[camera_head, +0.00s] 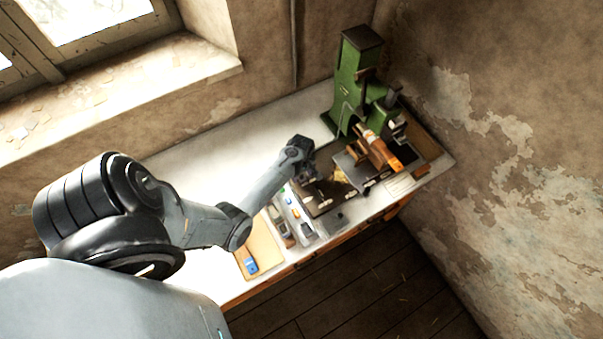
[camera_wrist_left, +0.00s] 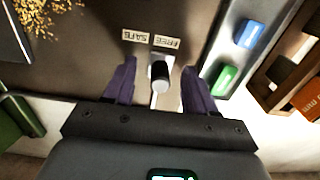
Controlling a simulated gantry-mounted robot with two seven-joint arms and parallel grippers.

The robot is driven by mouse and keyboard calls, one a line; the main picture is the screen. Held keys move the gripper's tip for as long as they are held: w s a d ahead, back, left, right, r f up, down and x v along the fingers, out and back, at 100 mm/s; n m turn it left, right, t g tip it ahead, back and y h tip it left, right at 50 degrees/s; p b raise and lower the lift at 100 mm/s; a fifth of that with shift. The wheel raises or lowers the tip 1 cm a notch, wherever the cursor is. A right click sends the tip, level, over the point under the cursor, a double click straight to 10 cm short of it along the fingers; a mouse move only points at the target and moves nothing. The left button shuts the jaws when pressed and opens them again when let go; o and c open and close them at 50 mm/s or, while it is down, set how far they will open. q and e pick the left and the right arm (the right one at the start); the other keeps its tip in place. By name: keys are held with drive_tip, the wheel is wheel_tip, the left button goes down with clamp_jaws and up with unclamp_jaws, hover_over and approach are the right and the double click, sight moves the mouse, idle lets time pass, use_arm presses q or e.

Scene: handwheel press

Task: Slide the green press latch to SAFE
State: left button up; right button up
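The latch knob (camera_wrist_left: 160,72), black with a pale grey end, stands up from a dark plate in the left wrist view. Two small labels lie beyond it: SAFE (camera_wrist_left: 135,36) on the left and FREE (camera_wrist_left: 166,41) on the right. The knob is nearer the FREE label. My left gripper (camera_wrist_left: 158,88) is open, with one dark purple finger on each side of the knob and visible gaps to both. In the head view my left gripper (camera_head: 312,183) is low over the bench at the base in front of the green press (camera_head: 358,80); the latch is too small to tell there.
A blue block (camera_wrist_left: 249,34) and a green block (camera_wrist_left: 225,80) lie in a light tray right of the gripper. Yellow shavings (camera_wrist_left: 45,14) lie at the upper left of the wrist view. The white bench (camera_head: 215,148) is clear at back left; walls stand behind and right.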

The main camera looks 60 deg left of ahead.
use_arm(q)
drive_tip(key=c, duration=0.9)
drive_tip(key=shift+w, duration=0.15)
drive_tip(key=shift+w+b, duration=0.75)
drive_tip(key=shift+w, duration=0.6)
drive_tip(key=o, duration=1.4)
drive_tip(key=shift+o, duration=0.2)
drive_tip(key=shift+r, duration=0.15)
